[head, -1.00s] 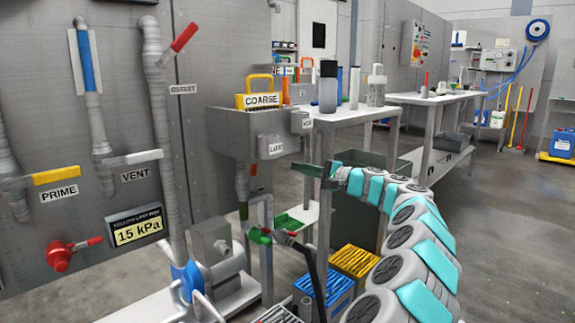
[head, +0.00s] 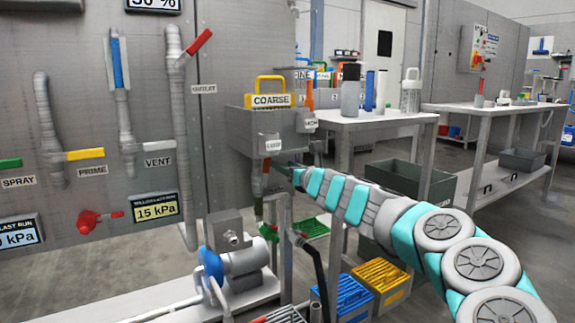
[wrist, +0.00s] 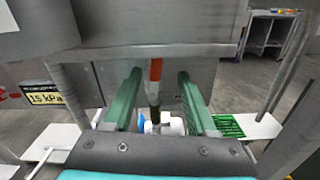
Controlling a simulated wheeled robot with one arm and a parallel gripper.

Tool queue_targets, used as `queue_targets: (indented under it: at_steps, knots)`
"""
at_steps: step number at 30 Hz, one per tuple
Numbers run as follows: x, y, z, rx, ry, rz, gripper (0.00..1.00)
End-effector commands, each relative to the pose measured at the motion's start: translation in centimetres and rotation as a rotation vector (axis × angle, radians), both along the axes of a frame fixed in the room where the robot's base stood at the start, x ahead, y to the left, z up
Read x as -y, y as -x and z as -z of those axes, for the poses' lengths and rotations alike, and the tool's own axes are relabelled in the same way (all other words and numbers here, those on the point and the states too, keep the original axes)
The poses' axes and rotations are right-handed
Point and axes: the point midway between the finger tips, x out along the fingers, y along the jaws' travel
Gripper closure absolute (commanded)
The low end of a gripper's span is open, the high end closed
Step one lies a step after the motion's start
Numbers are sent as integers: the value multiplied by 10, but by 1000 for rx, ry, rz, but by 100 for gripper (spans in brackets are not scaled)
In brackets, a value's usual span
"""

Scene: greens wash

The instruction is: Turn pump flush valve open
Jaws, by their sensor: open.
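The blue and grey pump (head: 232,262) stands on a low white bench. A green fitting (head: 268,232) with a small red part sits beside it, at the foot of a pipe under the COARSE sink; no label is readable there, so I cannot tell whether it is the flush valve. My gripper (head: 283,172) reaches in under the sink from the right. In the wrist view my gripper (wrist: 160,95) has its two green fingers wide apart and empty. Past them, between the fingers, hangs an orange-and-dark pipe (wrist: 154,80). White and blue pump parts (wrist: 165,123) show below it.
The sink (head: 255,125) overhangs my gripper. A table leg (head: 338,185) stands close behind my arm. Blue (head: 350,297) and yellow (head: 382,275) crates lie below. The wall carries PRIME (head: 85,154) and VENT (head: 158,146) levers and a red valve (head: 88,221).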

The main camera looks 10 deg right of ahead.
Motion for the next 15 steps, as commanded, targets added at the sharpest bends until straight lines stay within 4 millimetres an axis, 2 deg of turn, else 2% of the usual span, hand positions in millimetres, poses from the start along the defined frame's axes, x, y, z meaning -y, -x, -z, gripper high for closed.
queue_targets:
  at_steps: [1,5,15]
  knots:
    - [-7,2,0,-9,-21,-2,43]
    - [-10,-2,1,-21,-40,4,43]
    - [-17,-33,2,-21,-35,9,43]
